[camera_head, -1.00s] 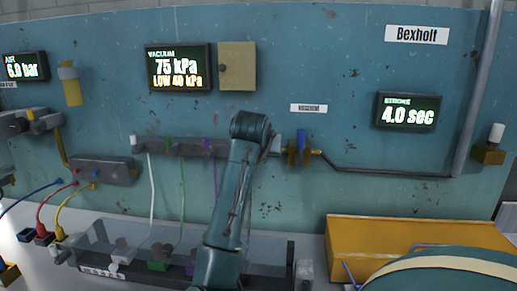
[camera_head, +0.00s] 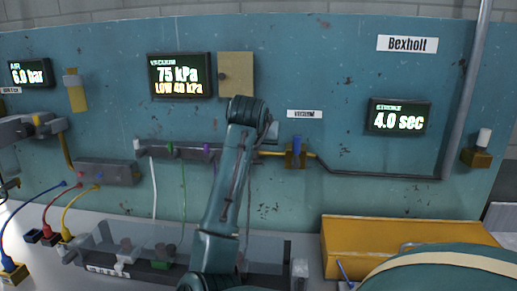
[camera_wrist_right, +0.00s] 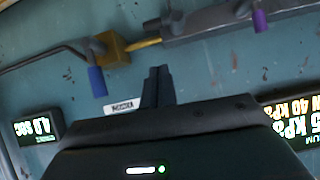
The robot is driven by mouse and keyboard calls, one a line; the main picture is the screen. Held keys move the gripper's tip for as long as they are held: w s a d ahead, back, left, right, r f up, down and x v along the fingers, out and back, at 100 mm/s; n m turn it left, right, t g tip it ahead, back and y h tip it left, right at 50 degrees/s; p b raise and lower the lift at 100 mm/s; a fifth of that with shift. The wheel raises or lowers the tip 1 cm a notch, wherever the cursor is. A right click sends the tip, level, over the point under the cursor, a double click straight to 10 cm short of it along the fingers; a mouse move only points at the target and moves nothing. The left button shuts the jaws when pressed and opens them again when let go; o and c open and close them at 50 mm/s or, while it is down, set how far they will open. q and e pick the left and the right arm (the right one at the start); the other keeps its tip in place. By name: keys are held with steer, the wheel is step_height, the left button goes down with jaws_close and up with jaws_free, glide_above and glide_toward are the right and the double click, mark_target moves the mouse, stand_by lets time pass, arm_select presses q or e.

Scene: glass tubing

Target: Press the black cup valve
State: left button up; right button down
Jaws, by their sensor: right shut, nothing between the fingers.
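The vacuum manifold (camera_head: 180,148), a grey bar, is on the blue panel in the head view. Its purple valve (camera_head: 207,151) and green valve (camera_head: 171,149) show left of my right arm. No black valve can be made out in the head view; my arm covers the bar's right part. In the right wrist view, the purple valve (camera_wrist_right: 260,20) and a dark, unclear shape (camera_wrist_right: 175,16) are on the manifold (camera_wrist_right: 210,20); I cannot tell whether the shape is the black valve. My right gripper (camera_wrist_right: 158,72) is shut and empty, its tips just below the manifold in that view.
A blue valve on a brass block (camera_head: 296,155) is right of the arm. A grey pipe (camera_head: 380,175) runs along the panel. A clear-covered tray (camera_head: 130,250) and a yellow box (camera_head: 400,240) are below. Displays (camera_head: 180,75) hang above.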

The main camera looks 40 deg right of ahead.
steer(key=b+v, duration=0.1)
steer(key=v, duration=0.6)
steer(key=shift+a, duration=0.45)
steer(key=shift+s+a, duration=0.1)
